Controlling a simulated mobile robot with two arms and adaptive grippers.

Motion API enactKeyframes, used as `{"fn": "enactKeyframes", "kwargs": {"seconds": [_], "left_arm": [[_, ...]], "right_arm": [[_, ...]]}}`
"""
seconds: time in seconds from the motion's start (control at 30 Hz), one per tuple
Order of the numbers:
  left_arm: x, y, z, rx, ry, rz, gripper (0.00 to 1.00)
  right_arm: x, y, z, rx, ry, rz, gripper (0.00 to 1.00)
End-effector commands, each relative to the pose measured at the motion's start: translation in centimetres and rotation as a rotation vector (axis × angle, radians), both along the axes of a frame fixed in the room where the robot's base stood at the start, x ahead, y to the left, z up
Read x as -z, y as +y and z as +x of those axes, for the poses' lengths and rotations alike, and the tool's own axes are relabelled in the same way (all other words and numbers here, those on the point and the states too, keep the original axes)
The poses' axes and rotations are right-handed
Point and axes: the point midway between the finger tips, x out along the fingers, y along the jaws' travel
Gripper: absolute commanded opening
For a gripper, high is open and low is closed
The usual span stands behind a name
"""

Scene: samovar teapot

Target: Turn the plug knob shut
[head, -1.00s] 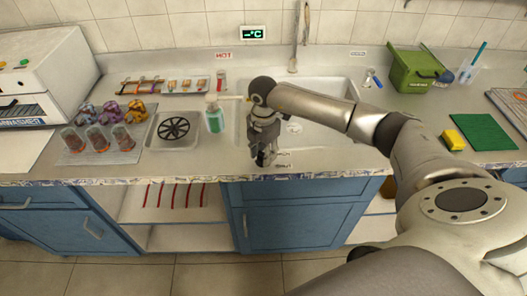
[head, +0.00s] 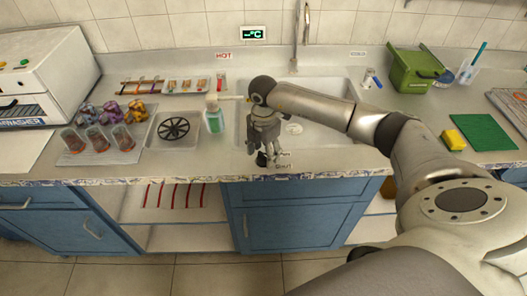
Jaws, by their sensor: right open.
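My right gripper (head: 270,158) points down at the counter strip in front of the sink (head: 325,128), close to the counter's front edge. Its fingers are apart and I see nothing held between them. I cannot make out the plug knob; the gripper covers the spot beside the small white labels. The lower label (head: 283,166) seems to read "SHUT", and part of another label shows just above it. A round pale drain piece (head: 293,128) lies in the sink basin. My left gripper is out of view.
A soap bottle (head: 214,117) stands just left of the sink, close to my right gripper. The tap (head: 294,60) rises behind the basin. A green box (head: 415,70) and a yellow sponge (head: 453,139) are at the right. A tray with cups (head: 97,140) is at the left.

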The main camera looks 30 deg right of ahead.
Motion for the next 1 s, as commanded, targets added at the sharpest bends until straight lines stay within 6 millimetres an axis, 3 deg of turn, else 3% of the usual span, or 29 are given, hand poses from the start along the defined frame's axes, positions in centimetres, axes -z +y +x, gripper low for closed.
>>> {"fn": "enactKeyframes", "kwargs": {"seconds": [0.17,0.4,0.6,1.0], "left_arm": [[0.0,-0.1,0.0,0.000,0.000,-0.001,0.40],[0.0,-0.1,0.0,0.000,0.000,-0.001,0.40],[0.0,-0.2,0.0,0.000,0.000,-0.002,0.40],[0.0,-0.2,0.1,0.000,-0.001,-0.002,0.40]], "right_arm": [[-2.3,0.0,0.1,0.000,-0.005,0.000,0.57],[-7.5,-0.1,0.1,0.001,-0.006,-0.001,0.57],[-10.7,-0.1,0.1,0.001,-0.004,0.000,0.57],[-11.9,0.0,0.0,0.002,-0.002,0.000,0.57]]}}
